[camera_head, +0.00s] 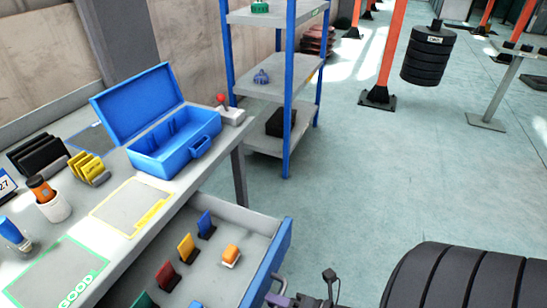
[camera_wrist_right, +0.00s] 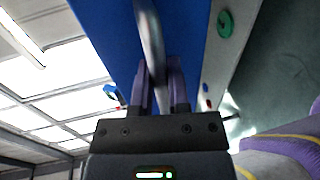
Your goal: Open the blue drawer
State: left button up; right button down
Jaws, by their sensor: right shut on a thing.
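The drawer with the blue front (camera_head: 268,262) stands pulled out from under the workbench (camera_head: 95,200), its grey inside showing. Its front fills the upper middle of the right wrist view (camera_wrist_right: 105,40). My right gripper (camera_head: 279,298) is at the outer side of that front, partly cut off by the bottom edge. In the right wrist view its two purple fingers (camera_wrist_right: 164,88) are shut around the metal handle (camera_wrist_right: 150,35) of the drawer. My left gripper is not in view.
Several coloured pieces stand in the drawer, including an orange one (camera_head: 231,254). An open blue toolbox (camera_head: 180,145) sits on the bench. A blue-framed shelf (camera_head: 288,110) stands behind. A large black ribbed body (camera_head: 465,280) fills the lower right. The floor (camera_head: 370,180) between is clear.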

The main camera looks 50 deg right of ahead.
jog(key=c, duration=0.6)
grip_release()
jog(key=shift+c, duration=0.2)
jog(key=p+v, duration=0.1)
jog(key=v, duration=0.9)
jog(key=shift+p, duration=0.4)
